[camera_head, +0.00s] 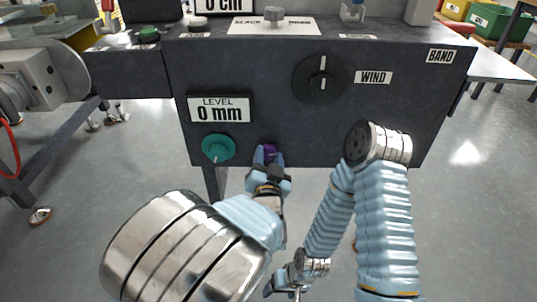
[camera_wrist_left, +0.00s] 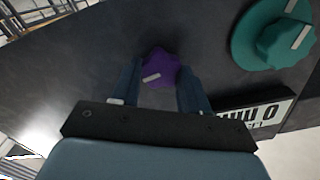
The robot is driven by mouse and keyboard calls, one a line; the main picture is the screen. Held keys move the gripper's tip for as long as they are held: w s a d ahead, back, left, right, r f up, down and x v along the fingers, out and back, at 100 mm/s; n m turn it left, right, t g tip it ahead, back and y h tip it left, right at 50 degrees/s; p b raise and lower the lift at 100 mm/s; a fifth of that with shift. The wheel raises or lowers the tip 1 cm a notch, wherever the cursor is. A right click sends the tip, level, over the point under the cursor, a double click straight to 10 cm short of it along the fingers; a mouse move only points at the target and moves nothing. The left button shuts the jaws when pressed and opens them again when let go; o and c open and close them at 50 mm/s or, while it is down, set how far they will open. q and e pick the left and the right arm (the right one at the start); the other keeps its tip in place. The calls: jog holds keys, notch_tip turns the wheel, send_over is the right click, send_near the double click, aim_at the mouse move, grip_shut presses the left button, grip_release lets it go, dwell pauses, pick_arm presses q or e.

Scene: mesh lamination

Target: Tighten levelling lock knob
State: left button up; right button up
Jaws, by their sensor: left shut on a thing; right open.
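The purple lock knob (camera_head: 270,151) sits low on the front of the dark panel, to the right of the teal knob (camera_head: 218,148). My left gripper (camera_head: 268,157) is at the panel with its fingers shut on the purple knob. In the left wrist view the purple knob (camera_wrist_left: 160,68) lies between the two fingertips (camera_wrist_left: 158,85), its white mark showing. The teal knob with a white mark also shows there (camera_wrist_left: 275,35). My right gripper (camera_head: 282,283) is low in the head view, below and away from the panel, open and empty.
The "LEVEL 0 mm" display (camera_head: 219,108) is above the teal knob. A black WIND dial (camera_head: 320,79) is at the upper right of the panel (camera_head: 270,75). A metal roller machine (camera_head: 35,80) stands at the left. Grey floor is open at the right.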

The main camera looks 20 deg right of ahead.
pick_arm(q)
jog(key=shift+m+p, duration=0.35)
jog(key=shift+m, duration=0.65)
jog(key=o, duration=1.1)
jog(key=shift+c, duration=0.2)
jog(key=shift+s, duration=0.1)
jog(key=v, duration=1.3)
jog(key=shift+s, duration=0.3)
jog(key=shift+a, duration=0.1)
